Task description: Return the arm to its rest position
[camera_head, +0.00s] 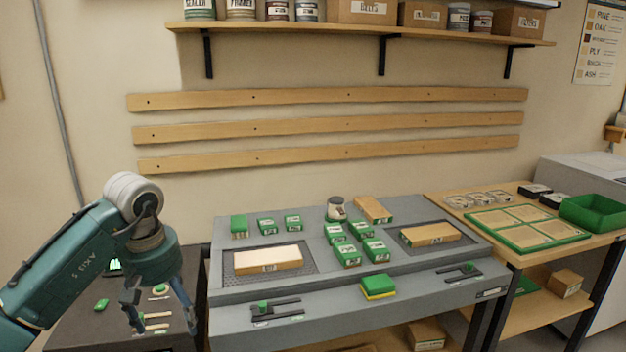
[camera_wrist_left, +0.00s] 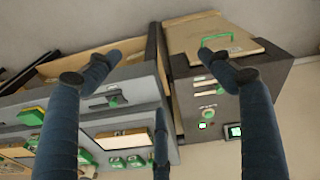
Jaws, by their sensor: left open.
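My left arm comes in from the left in the head view. Its left gripper (camera_head: 160,312) points down over the dark cabinet top at the left of the bench. The fingers are spread apart with nothing between them. My right gripper is in neither view.
The grey bench (camera_head: 330,289) holds several green boxes, a jar (camera_head: 336,209), a yellow-green sponge (camera_head: 378,287) and wooden blocks on dark mats. The dark cabinet (camera_head: 85,325) stands left of it. A wooden table (camera_head: 440,190) with a green bin (camera_head: 594,212) is at right.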

